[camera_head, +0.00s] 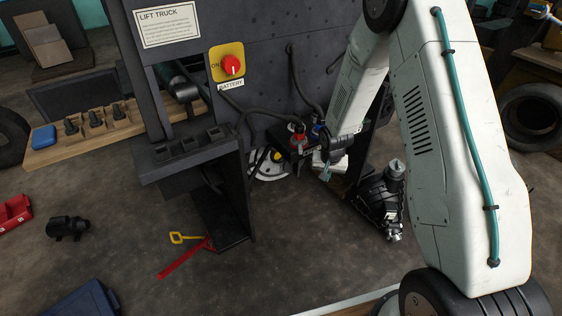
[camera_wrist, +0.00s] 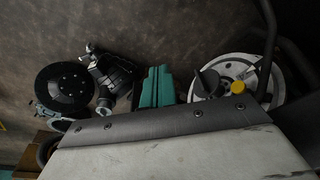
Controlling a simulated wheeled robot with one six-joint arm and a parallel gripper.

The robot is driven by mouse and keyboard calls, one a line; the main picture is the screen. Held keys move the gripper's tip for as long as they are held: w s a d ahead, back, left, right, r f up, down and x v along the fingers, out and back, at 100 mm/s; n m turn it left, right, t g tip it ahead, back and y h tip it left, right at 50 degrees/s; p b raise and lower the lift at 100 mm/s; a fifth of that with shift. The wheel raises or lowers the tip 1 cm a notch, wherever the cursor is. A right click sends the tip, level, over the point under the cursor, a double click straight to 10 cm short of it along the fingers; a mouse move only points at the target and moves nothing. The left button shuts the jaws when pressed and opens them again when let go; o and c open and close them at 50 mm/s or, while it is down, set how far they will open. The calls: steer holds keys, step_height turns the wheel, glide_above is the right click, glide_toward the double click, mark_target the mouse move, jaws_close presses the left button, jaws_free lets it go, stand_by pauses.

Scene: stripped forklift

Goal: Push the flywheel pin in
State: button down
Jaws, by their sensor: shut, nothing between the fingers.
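The flywheel (camera_head: 268,174) looks like a pale disc low at the foot of the dark truck panel, partly hidden in the head view. It also shows in the wrist view (camera_wrist: 222,72), right of my fingers. A yellow knob (camera_head: 277,156), which looks like the pin, stands at it; it shows in the wrist view too (camera_wrist: 238,87). I cannot tell how deep it sits. My gripper (camera_head: 325,173) has teal fingers and is shut and empty, to the right of the flywheel in the head view. Its fingers (camera_wrist: 157,87) appear apart from the disc in the wrist view.
A black motor-like unit (camera_head: 384,196) lies right of my gripper. A dark post and bracket (camera_head: 215,175) stand left of the flywheel, with hoses (camera_head: 293,75) above. The floor in front is mostly clear.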

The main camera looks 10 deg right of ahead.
mark_target(277, 156)
steer(key=w+a+f+m+t+y, duration=0.2)
steer(key=w+f+m+t+y, duration=0.1)
steer(key=w+f+m+t, duration=0.2)
steer(key=w+a+f+m+t+y, duration=0.2)
steer(key=w+a+f+m+t, duration=0.1)
steer(key=w+f+t, duration=0.5)
steer(key=shift+a+f+m+t+y, duration=0.25)
steer(key=shift+f+m+t+y, duration=0.15)
steer(key=shift+f+m+t, duration=0.45)
steer(key=shift+r, duration=0.1)
steer(key=x, duration=1.4)
steer(key=shift+r, duration=0.2)
